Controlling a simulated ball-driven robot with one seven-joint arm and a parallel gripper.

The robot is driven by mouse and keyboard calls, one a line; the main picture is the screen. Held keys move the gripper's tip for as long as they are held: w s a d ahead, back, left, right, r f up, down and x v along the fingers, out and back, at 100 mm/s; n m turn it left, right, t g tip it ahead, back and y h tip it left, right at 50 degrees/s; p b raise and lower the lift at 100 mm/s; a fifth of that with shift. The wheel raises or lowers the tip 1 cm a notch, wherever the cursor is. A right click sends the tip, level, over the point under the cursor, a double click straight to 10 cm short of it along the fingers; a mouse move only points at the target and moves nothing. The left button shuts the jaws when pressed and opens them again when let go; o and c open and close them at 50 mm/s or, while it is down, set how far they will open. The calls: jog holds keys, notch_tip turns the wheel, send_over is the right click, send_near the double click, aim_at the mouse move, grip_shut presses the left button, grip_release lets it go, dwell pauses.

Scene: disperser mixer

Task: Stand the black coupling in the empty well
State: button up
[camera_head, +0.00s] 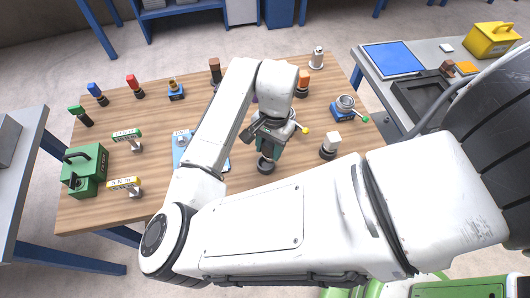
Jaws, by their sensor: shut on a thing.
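My gripper (267,145) is near the middle of the wooden table and points down. It is shut on a dark piece, which I take for the black coupling; its outline merges with the dark fingers and is mostly hidden. A dark round cup (265,167), which looks like the empty well, stands on the table directly below the fingertips. I cannot tell whether the held piece touches its rim or is partly inside.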

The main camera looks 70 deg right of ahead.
aim_at(265, 155)
jog(key=shift+w+a+f, duration=0.1)
jog(key=shift+w+f, duration=0.5)
jog(key=shift+f, duration=1.6)
jog(key=shift+f, duration=0.15)
jog(key=o, duration=1.2)
jog(key=r, duration=0.4)
jog(key=d+r, duration=0.1)
jog(key=r, duration=0.3)
jog(key=d+r, duration=0.1)
jog(key=r, duration=0.3)
jog(key=shift+s+r, duration=0.1)
jog(key=shift+s, duration=0.05)
